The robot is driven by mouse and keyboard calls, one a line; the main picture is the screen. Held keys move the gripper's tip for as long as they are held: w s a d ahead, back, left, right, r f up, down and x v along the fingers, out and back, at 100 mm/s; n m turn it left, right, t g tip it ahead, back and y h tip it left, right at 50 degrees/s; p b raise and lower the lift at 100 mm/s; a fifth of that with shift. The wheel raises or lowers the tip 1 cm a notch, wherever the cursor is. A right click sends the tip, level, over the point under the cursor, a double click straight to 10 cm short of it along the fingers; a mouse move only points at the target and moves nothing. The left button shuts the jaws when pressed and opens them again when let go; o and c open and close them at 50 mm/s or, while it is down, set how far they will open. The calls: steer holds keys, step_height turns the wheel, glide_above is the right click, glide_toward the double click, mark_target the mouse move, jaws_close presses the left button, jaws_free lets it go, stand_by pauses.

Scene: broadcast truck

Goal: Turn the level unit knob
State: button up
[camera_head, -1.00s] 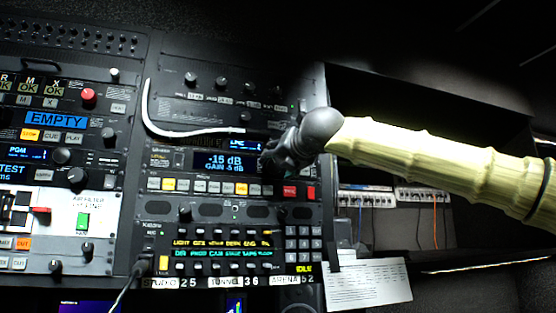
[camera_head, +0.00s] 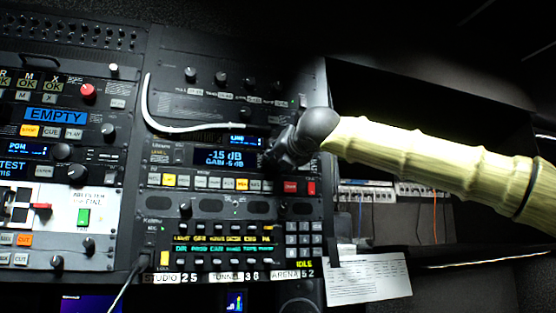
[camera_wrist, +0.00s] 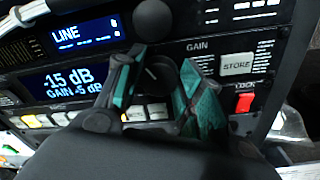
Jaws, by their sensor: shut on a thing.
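The level unit (camera_head: 160,166) is a dark rack panel with a blue display (camera_head: 223,157) reading -15 dB with a gain line below. The same display shows in the wrist view (camera_wrist: 70,80). The knob (camera_wrist: 158,75) is dark with a white mark, right of the display and left of the GAIN label. My gripper (camera_wrist: 160,78) is shut on this knob, one teal-padded finger on each side. In the head view my gripper (camera_head: 277,155) covers the knob.
A second dark knob (camera_wrist: 153,20) sits just above my fingers. A STORE button (camera_wrist: 237,65) and a red LOCK button (camera_wrist: 243,101) lie to the right. A white cable (camera_head: 150,115) curves over the panel above the display. A row of buttons runs below the display.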

steer(key=shift+f+m+b, duration=0.15)
steer(key=shift+m+b, duration=0.15)
steer(key=shift+b, duration=0.15)
steer(key=shift+f+m+t+h+b, duration=0.1)
steer(key=shift+m+t+h+b, duration=0.1)
steer(key=shift+m+b, duration=4.4)
steer(key=shift+f+m+t+h+b, duration=0.1)
steer(key=shift+m+h+b, duration=0.1)
steer(key=shift+m+b, duration=4.35)
steer(key=shift+n+b, duration=0.25)
steer(key=shift+b, duration=0.15)
steer(key=o, duration=1)
steer(key=shift+d, duration=0.1)
steer(key=shift+r, duration=0.1)
steer(key=shift+s, duration=0.1)
